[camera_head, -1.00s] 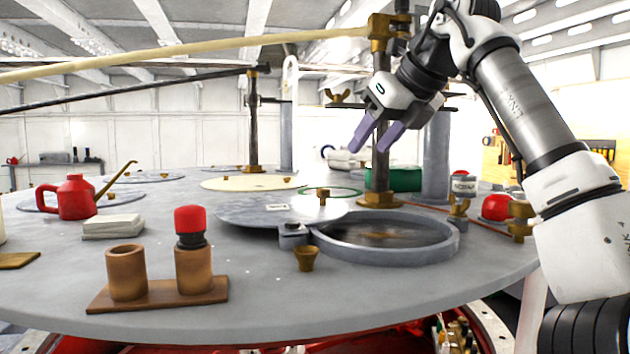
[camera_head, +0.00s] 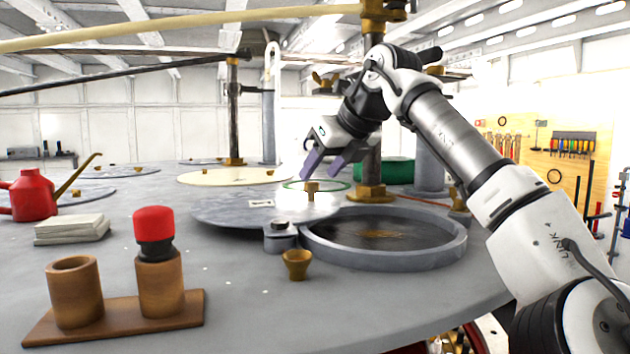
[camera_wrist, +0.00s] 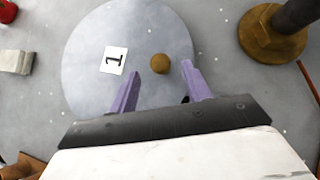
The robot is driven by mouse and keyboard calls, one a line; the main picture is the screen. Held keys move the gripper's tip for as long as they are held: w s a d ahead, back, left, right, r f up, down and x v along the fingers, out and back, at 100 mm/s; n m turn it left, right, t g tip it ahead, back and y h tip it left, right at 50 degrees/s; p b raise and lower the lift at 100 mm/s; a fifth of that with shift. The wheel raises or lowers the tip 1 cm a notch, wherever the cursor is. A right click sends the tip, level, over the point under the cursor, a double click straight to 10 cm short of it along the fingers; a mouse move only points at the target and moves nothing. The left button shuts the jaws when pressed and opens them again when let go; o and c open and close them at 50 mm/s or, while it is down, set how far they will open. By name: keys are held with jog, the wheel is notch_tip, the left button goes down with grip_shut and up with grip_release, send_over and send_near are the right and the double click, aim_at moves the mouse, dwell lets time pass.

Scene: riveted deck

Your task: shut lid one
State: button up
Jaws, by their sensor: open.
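Lid one (camera_head: 240,212) is a flat grey disc with a brass knob (camera_head: 311,187). It is swung aside to the left of the round hatch opening (camera_head: 385,233), whose raised grey rim shows a dark interior. A small pivot block (camera_head: 280,236) stands between lid and rim. In the wrist view the lid (camera_wrist: 95,70) carries a white label reading 1, and its knob (camera_wrist: 159,63) appears just beyond and between my fingertips. My gripper (camera_head: 324,172), with purple fingers, is open just above the knob; it also shows in the wrist view (camera_wrist: 160,75). Nothing is between the fingers.
A brass post (camera_head: 372,160) on a bolted base rises behind the hatch. A small brass cup (camera_head: 296,263) stands in front of it. A wooden holder (camera_head: 110,320) with a red-capped piece, folded cloths (camera_head: 72,229) and a red oil can (camera_head: 32,196) are at left.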

aim_at(315, 184)
jog(key=shift+p+x, duration=0.3)
jog(key=shift+x, duration=1.5)
grip_shut()
